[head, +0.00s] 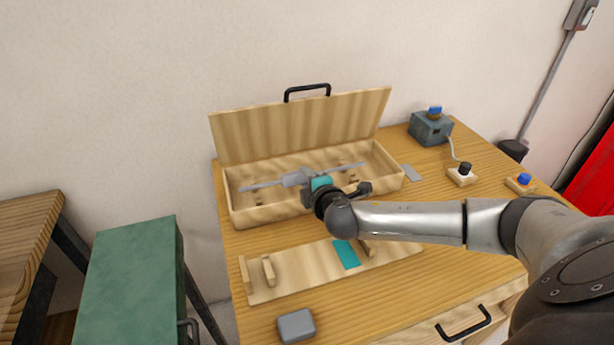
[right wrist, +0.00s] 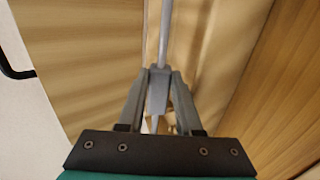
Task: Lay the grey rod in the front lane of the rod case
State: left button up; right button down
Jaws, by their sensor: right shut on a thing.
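The open wooden rod case (head: 240,214) stands at the back of the table, its lid (head: 300,125) raised behind it. The thin grey rod (head: 258,185) has a thicker middle and lies lengthwise over the case's inside, slightly tilted in the head view. My right gripper (head: 298,178) reaches in from the right and is shut on the rod's middle. In the right wrist view the fingers (right wrist: 160,82) close on both sides of the rod's thick part (right wrist: 158,92). Whether the rod touches a support is unclear. The arm hides part of the case's front. My left gripper is out of view.
A wooden rack (head: 300,272) with upright supports and a teal patch lies in front of the case. A grey block (head: 296,326) sits at the front edge. A grey-blue box with a blue knob (head: 430,129) and two small switches (head: 461,175) stand right.

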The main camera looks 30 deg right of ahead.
jog(key=shift+s+a+f+b, duration=0.1)
jog(key=shift+s+f+b, duration=0.2)
jog(key=shift+f, duration=0.45)
jog(key=shift+s+a+f+b, duration=0.1)
jog(key=shift+s+f, duration=0.3)
jog(key=shift+f, duration=0.3)
jog(key=c, duration=0.7)
grip_release()
jog(key=shift+c, duration=0.2)
jog(key=shift+o, duration=1.2)
jog(key=shift+s, duration=0.15)
jog(key=shift+s+a+r+g, duration=0.1)
jog(key=shift+s+a+g, duration=0.05)
jog(key=shift+g, duration=0.15)
jog(key=s+a+r+t+p, duration=0.1)
jog(key=s+a+r+p, duration=0.1)
jog(key=s+r, duration=0.5)
jog(key=p+v, duration=0.1)
jog(key=v, duration=0.4)
jog(key=shift+s+d+f, duration=0.15)
jog(key=shift+d+f, duration=0.05)
jog(key=shift+f, duration=0.2)
jog(key=shift+s, duration=0.1)
